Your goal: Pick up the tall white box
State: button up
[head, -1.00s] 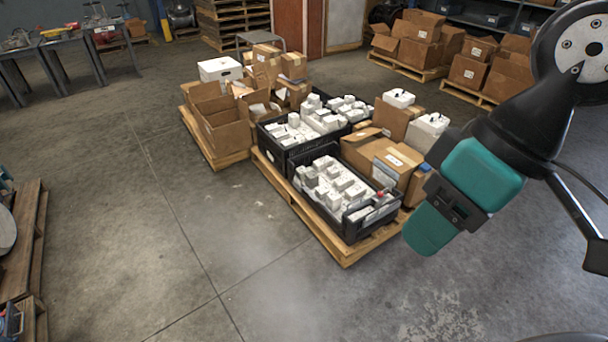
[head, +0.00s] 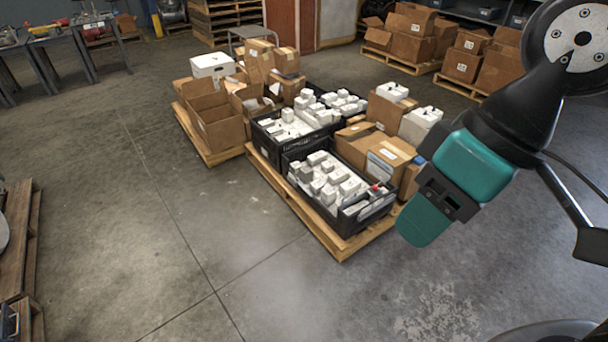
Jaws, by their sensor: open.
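A white box (head: 419,124) with dark marks on top stands among the cartons at the right of the near pallet, partly hidden by my arm. A smaller white box (head: 392,92) sits just behind it. Another white box (head: 212,65) sits on the far-left pallet. Several small white boxes fill the black crates. I cannot tell for sure which one is the tall white box. My teal gripper (head: 424,221) hangs at the right, in front of the near pallet's right side. It is open, with nothing seen in it.
Open cartons (head: 217,124) stand on the pallet behind. A wooden pallet edge (head: 15,240) is at the left. The concrete floor in front is clear.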

aim_at(306, 172)
jog(key=u, duration=0.35)
jog(key=i, duration=0.5)
jog(key=u, duration=1)
jog(key=i, duration=2.45)
jog(key=z, duration=1.4)
jog(key=i, duration=0.9)
jog(key=z, duration=0.85)
